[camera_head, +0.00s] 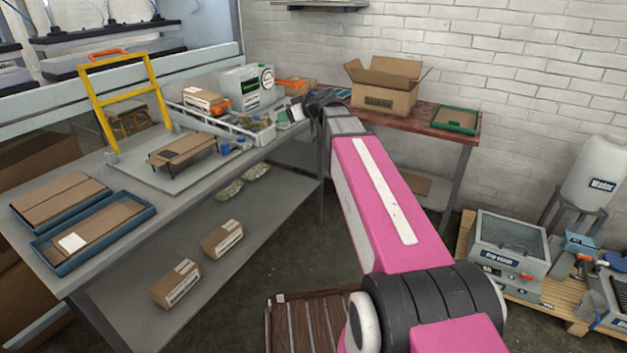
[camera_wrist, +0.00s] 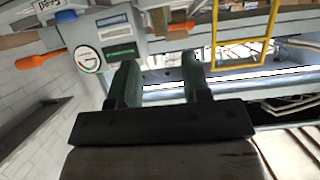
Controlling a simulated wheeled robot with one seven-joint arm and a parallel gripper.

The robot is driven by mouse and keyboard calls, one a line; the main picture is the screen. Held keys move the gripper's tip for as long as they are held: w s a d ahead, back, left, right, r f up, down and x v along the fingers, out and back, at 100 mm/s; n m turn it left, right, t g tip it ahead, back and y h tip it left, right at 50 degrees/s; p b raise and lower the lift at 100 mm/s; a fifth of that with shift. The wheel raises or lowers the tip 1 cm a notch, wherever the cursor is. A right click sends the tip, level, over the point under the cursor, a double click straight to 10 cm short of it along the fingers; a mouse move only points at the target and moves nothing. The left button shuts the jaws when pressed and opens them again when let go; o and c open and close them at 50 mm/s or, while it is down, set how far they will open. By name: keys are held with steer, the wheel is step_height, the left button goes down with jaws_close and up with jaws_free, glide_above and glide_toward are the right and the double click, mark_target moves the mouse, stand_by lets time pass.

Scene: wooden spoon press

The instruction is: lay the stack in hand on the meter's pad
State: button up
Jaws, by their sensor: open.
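The meter is probably the pale grey-green box (camera_head: 244,88) with a round dial at the back of the long bench. It also shows in the wrist view (camera_wrist: 116,28), tilted, with dial and label panels. My gripper (camera_head: 318,101) is at the end of the pink arm, to the right of the meter. In the wrist view its two dark fingers (camera_wrist: 160,80) stand apart, with no stack clearly visible between them. I cannot pick out the meter's pad with certainty. A brown stack or pack (camera_head: 203,95) with a white label lies just left of the meter.
A white tray (camera_head: 228,128) of small parts lies in front of the meter. A yellow frame (camera_head: 124,88) stands further left. An open cardboard box (camera_head: 385,86) and a green tray (camera_head: 456,118) are on the right table. Blue trays (camera_head: 95,228) lie at the near left.

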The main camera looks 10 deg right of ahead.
steer(key=s+d+f+m+g+h, duration=0.3)
steer(key=s+f, duration=0.6)
steer(key=f, duration=0.4)
steer(key=s+d+f+m+g+h, duration=0.3)
steer(key=s+f, duration=0.6)
steer(key=f, duration=0.5)
steer(key=shift+d+m+h, duration=0.7)
steer(key=shift+d, duration=0.3)
steer(key=shift+o, duration=0.4)
steer(key=s+d+f+m+g+h, duration=0.2)
steer(key=s+d+f+h, duration=0.1)
steer(key=s, duration=0.4)
step_height(320, 180, down, 3)
steer(key=shift+s+d+r+m, duration=0.25)
steer(key=shift+d+m, duration=0.15)
steer(key=shift+d, duration=0.3)
steer(key=n+t+y, duration=0.8)
steer(key=n+y, duration=0.2)
steer(key=y, duration=0.1)
glide_toward(267, 117)
steer(key=shift+x, duration=5.6)
steer(key=shift+d, duration=0.1)
